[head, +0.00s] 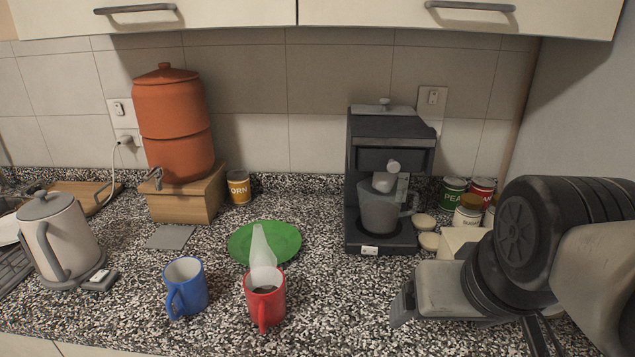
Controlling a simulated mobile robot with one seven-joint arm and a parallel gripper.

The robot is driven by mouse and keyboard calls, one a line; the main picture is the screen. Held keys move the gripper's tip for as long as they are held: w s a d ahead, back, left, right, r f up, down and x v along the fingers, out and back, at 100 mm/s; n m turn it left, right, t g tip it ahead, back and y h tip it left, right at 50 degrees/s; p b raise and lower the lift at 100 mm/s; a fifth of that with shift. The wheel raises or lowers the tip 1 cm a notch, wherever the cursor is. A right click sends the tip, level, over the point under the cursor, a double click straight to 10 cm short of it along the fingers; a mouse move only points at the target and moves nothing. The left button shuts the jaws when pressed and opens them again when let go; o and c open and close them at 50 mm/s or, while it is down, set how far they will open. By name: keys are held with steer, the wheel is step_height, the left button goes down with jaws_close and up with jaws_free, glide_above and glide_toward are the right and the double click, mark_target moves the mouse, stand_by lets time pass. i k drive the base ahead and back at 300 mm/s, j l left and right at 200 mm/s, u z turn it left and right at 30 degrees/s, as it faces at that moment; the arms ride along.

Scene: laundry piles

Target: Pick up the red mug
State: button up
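The red mug (265,303) stands upright on the speckled counter near its front edge, left of centre. Its handle faces the front, and something dark shows inside. A pale, translucent pointed shape (262,248) rises at its back rim; I cannot tell what it is. My gripper (403,304) is at the right, low over the counter, clearly apart from the mug and pointing left toward it. It is seen from the side, so its finger gap is hidden. No object shows at its tip.
A blue mug (186,288) stands just left of the red mug. A green plate (284,239) lies behind it. A coffee machine (364,165) stands behind to the right, with cans (468,212) beside it. The counter between red mug and gripper is clear.

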mark_target(264, 284)
steer(key=j, duration=0.65)
steer(key=k+j, duration=0.1)
steer(key=j, duration=0.6)
